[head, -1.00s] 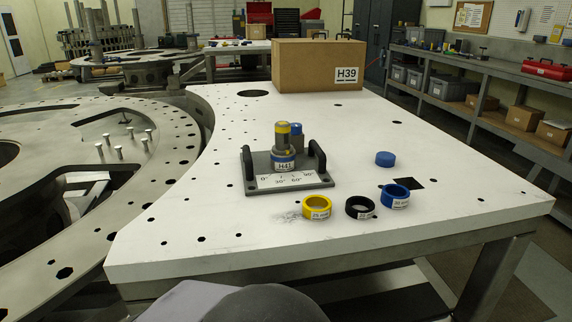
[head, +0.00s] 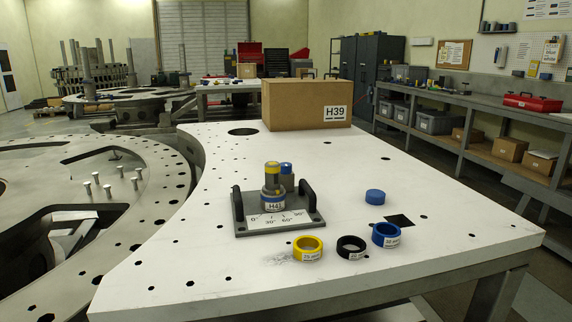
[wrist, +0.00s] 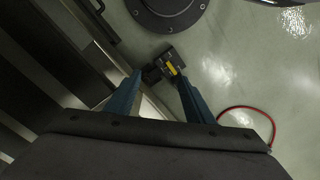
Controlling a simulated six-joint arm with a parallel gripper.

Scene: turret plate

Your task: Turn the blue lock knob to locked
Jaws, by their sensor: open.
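A grey fixture plate (head: 250,231) with two black handles sits on the white table, with an angle scale on its front edge. On it stands a grey post with a yellow top (head: 272,168), a blue band and an H41 label. A blue-topped post (head: 286,169) stands just behind it, partly hidden; I cannot tell whether this is the lock knob or how it is turned. My gripper (wrist: 159,77) shows only in the wrist view. Its two blue-grey fingers are apart and empty, over the floor. The fixture is not in the wrist view.
Yellow (head: 308,249), black (head: 351,247) and blue (head: 386,235) rings lie in front of the fixture to the right. A flat blue cap (head: 375,197) lies behind them, near a dark square opening (head: 399,221). A cardboard box (head: 306,105) stands at the back. The table's left front is clear.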

